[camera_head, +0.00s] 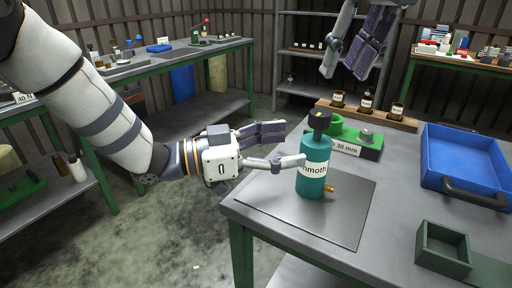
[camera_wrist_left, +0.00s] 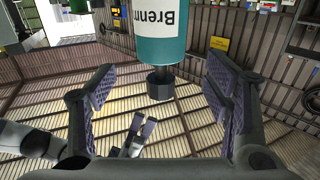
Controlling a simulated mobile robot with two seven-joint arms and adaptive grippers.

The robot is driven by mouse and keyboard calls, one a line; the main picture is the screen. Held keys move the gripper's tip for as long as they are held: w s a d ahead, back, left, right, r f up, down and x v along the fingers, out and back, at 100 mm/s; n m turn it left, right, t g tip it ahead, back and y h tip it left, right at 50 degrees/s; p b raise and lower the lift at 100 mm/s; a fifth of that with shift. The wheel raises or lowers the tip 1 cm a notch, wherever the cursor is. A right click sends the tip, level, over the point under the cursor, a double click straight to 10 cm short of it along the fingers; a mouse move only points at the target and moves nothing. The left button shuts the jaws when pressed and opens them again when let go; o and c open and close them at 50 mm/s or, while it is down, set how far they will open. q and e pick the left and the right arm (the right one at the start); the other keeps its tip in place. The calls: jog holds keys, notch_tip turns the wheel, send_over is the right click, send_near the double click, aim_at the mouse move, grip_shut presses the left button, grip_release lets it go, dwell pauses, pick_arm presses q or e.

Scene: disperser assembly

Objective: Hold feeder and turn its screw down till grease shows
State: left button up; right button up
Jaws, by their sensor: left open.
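The feeder is a teal cylinder (camera_head: 313,170) with a white lettered label, standing upright on a dark mat (camera_head: 350,205) near the table's left edge. Its black screw (camera_head: 319,121) is on top, and a small brass piece shows at its foot. No grease can be made out. My left gripper (camera_head: 286,146) is open at the feeder's left, one finger overlapping the feeder in the picture. In the left wrist view the feeder (camera_wrist_left: 161,30) appears upside down, ahead between the spread fingers, its black screw (camera_wrist_left: 160,86) hanging below. My right gripper (camera_head: 352,62) is open and empty above the table's far side.
Behind the feeder are a green fixture (camera_head: 366,146) with a "30 mm" label and a wooden rack (camera_head: 390,120) of brown bottles. A blue tray (camera_head: 435,165) is at the right and a green open box (camera_head: 443,245) at front right.

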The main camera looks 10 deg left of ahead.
aim_at(302, 143)
pick_arm(q)
jog(key=x, duration=0.6)
jog(key=shift+w+d, duration=0.2)
jog(key=shift+d, duration=0.2)
grip_shut()
dwell(0.4)
